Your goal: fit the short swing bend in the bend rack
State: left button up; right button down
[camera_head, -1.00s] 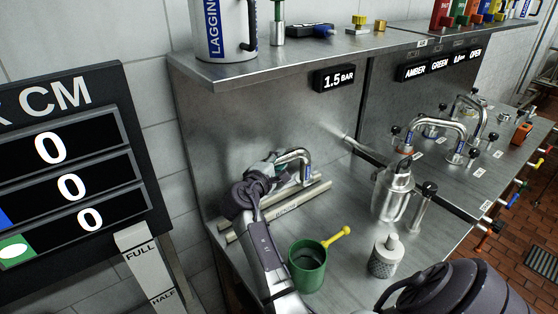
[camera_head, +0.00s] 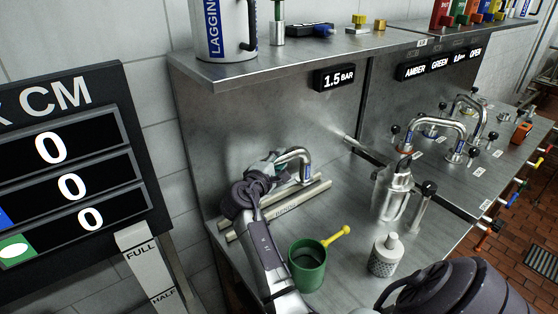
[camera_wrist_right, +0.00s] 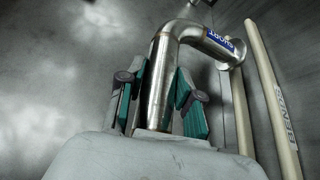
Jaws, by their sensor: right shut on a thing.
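The short swing bend (camera_head: 296,153) is a shiny steel hooked pipe with a blue label. My right gripper (camera_head: 276,164) is shut on one leg of it, at the left part of the bench. In the right wrist view the bend (camera_wrist_right: 163,70) stands between the teal pads of the gripper (camera_wrist_right: 158,88), with its curved end reaching right. The bend rack (camera_head: 287,209) is a pair of cream rails marked BENDS. The free, labelled end of the bend is close to the rails (camera_wrist_right: 272,95); I cannot tell whether it touches them. My left gripper is out of view.
A green cup (camera_head: 307,268) with a yellow-handled tool stands in front of the rack. A knurled bottle (camera_head: 384,256) and a clear-sided metal vessel (camera_head: 393,195) stand to the right. The steel back wall (camera_head: 260,115) rises close behind the rack.

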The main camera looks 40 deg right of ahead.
jog(key=shift+r, duration=0.1)
jog(key=shift+f+b, duration=1.15)
jog(key=shift+f, duration=0.55)
jog(key=c, duration=0.7)
grip_release()
jog(key=shift+c, duration=0.2)
jog(key=shift+o, duration=0.2)
jog(key=v, duration=0.7)
jog(key=shift+s+a, duration=0.15)
jog(key=shift+a, duration=0.1)
jog(key=shift+r, duration=0.2)
